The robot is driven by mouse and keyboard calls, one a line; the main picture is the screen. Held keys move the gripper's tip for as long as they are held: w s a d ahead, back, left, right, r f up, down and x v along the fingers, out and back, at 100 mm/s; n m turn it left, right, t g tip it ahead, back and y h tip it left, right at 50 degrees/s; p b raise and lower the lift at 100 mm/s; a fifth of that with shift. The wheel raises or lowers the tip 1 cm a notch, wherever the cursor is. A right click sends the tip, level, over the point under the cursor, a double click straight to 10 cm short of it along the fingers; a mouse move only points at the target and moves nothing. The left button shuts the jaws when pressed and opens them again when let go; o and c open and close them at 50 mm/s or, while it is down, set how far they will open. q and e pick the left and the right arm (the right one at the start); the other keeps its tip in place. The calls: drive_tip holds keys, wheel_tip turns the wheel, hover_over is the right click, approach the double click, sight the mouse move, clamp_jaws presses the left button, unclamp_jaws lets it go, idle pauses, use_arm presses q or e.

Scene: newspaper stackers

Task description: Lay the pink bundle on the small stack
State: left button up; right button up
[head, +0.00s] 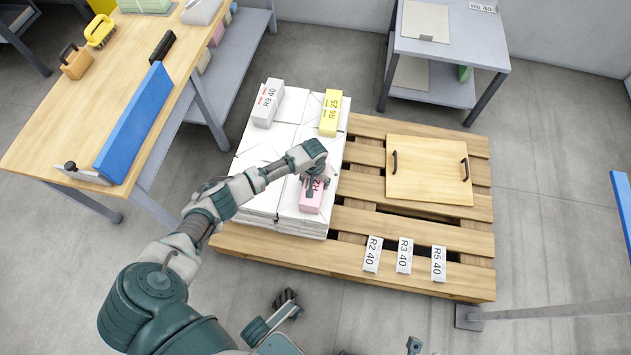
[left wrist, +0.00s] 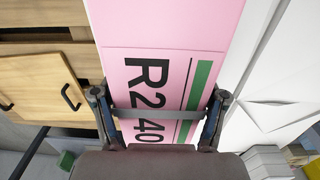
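The pink bundle (head: 311,201), marked R2 40, is at the front right corner of the white paper stack (head: 258,205). In the left wrist view the pink bundle (left wrist: 165,70) fills the middle, with a green stripe beside its text. My left gripper (head: 314,176) is over it, and my arm hides part of it. In the left wrist view the left gripper's fingers (left wrist: 160,98) lie along both sides of the bundle and appear closed against them. I cannot tell whether the bundle touches the stack. Which stack is the small one is not clear.
A grey bundle (head: 268,103) and a yellow bundle (head: 331,113) lie at the back of the stack. A wooden board (head: 428,170) with handles and white cards marked R2, R3 and R5 (head: 404,255) lie on the pallet (head: 350,252). A workbench (head: 60,125) stands left.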

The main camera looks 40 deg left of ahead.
use_arm(q)
drive_tip(key=o, duration=0.4)
drive_tip(key=shift+r, duration=0.1)
drive_tip(key=shift+s, duration=0.1)
wheel_tip(320, 180, up, 12)
drive_tip(key=shift+f, duration=0.15)
